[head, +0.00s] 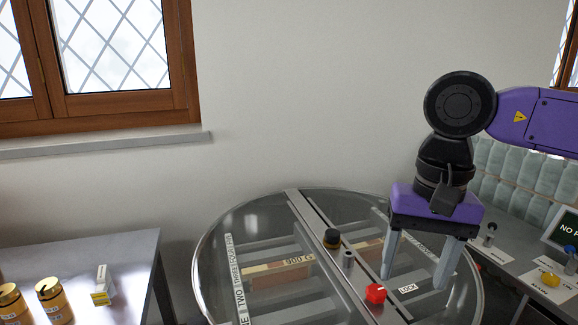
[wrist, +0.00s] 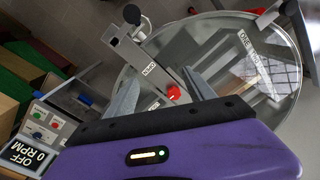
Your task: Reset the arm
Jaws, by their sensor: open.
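My arm comes in from the right in the head view, with its purple gripper (head: 420,270) pointing down over the right part of a round tank with a clear lid (head: 235,235). The two grey fingers are apart with nothing held between them. In the head view a red knob (head: 375,293) on the tank's central bar lies just left of the left fingertip. In the wrist view the gripper (wrist: 160,95) is open, and the red knob (wrist: 173,92) shows between the fingers, beyond them. Whether a finger touches the lid cannot be told.
A control panel (head: 505,255) with a yellow knob (head: 550,279) stands at right.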

